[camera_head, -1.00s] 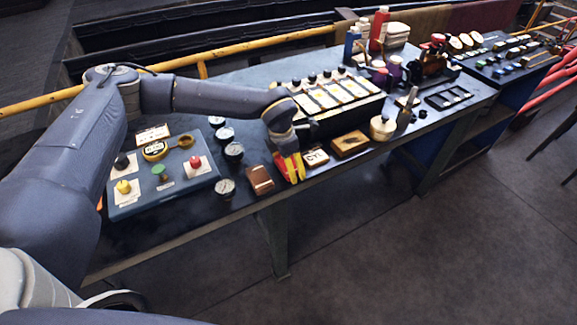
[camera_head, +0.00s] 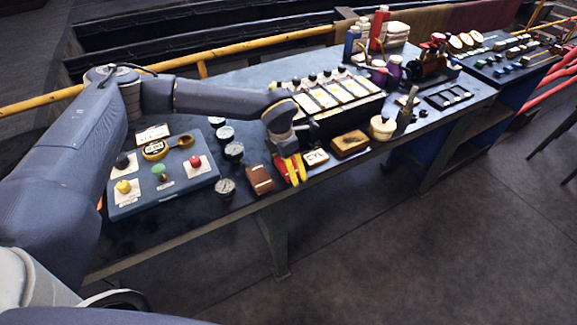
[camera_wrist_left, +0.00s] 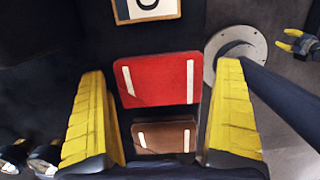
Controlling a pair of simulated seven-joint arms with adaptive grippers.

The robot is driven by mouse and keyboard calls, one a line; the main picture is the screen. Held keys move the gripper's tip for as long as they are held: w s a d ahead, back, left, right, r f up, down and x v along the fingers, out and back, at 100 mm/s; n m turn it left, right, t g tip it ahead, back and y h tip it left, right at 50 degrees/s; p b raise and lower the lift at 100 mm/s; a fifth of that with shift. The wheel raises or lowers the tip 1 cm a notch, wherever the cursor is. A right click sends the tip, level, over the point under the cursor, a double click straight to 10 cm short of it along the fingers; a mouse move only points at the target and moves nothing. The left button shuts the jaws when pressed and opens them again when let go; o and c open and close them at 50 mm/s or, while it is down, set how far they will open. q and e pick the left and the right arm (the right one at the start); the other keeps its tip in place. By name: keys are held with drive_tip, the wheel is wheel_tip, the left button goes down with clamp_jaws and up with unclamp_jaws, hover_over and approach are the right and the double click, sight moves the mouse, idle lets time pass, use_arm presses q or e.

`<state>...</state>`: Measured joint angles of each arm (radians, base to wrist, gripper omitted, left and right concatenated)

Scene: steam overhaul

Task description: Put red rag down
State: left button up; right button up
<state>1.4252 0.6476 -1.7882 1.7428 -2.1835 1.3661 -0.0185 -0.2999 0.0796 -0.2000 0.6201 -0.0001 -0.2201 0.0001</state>
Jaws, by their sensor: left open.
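The red rag (camera_wrist_left: 157,80) looks like a flat folded red piece with two white stripes. It lies on the dark bench top, and part of it shows beside the fingers in the head view (camera_head: 280,164). My left gripper (camera_head: 296,182) points down at the bench's front edge. Its yellow fingers stand wide apart in the left wrist view (camera_wrist_left: 163,150), with the rag in the gap ahead of them and not clamped. My right gripper (camera_wrist_left: 288,40) shows small at the right edge of the wrist view, its yellow fingers apart.
A brown folded piece (camera_head: 259,179) lies just left of the rag. A lettered plate (camera_head: 315,157) and a wooden block (camera_head: 350,143) lie to the right. Gauges (camera_head: 225,187) and a blue button panel (camera_head: 163,185) stand left. A switch box (camera_head: 340,107) stands behind.

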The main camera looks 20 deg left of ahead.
sight(284, 167)
use_arm(q)
wheel_tip(284, 167, up, 12)
drive_tip(key=s+a, duration=0.1)
drive_tip(key=shift+a+f, duration=0.15)
drive_tip(key=shift+f, duration=0.05)
drive_tip(key=shift+s, duration=0.1)
idle(0.5)
